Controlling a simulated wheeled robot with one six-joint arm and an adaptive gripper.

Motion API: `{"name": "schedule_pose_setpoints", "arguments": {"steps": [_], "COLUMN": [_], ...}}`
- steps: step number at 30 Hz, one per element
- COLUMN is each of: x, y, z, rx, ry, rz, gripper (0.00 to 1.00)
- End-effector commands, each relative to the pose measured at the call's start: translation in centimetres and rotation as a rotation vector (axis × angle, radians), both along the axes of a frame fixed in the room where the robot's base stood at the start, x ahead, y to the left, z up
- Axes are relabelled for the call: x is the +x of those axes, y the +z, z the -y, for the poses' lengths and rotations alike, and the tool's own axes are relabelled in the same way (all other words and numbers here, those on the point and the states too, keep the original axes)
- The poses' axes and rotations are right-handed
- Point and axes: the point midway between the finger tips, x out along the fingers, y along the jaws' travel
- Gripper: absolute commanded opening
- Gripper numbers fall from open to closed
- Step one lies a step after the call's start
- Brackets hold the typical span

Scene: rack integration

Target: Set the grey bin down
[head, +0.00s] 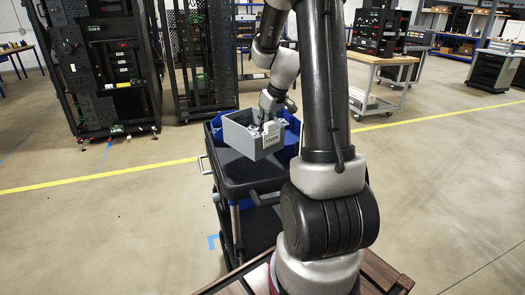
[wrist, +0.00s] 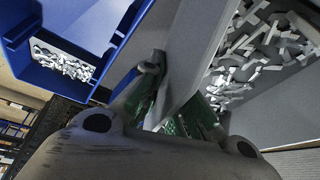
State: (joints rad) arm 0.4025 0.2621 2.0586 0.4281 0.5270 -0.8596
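The grey bin (head: 240,142) has a white label on its side and sits at the back of the black cart's top, in front of blue bins (head: 288,150). My gripper (head: 264,127) reaches down to it from above. In the wrist view, my gripper (wrist: 178,98) has a finger on each side of the grey bin's wall (wrist: 196,50) and is shut on it. Small white parts (wrist: 255,60) lie inside the bin. A blue bin (wrist: 98,82) with similar parts is close on the left. The bin's underside is hidden, so I cannot tell whether it touches the cart.
The black cart's (head: 240,180) near top surface is clear. Black racks (head: 105,70) stand behind on the left. A wooden-topped table (head: 385,58) with equipment stands at the back right. The floor around the cart is open, with a yellow line (head: 100,175).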

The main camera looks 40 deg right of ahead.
Motion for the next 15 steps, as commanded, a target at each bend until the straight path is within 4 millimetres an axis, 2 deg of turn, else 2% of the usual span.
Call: {"name": "schedule_pose_setpoints", "arguments": {"steps": [3,15], "x": [-0.1,0.0], "y": [-2.1,-6.7], "z": [0.0,0.1], "rx": [0.001,0.000], "ry": [-0.002,-0.002], "rz": [-0.002,0.000], "gripper": [0.00,0.00]}}
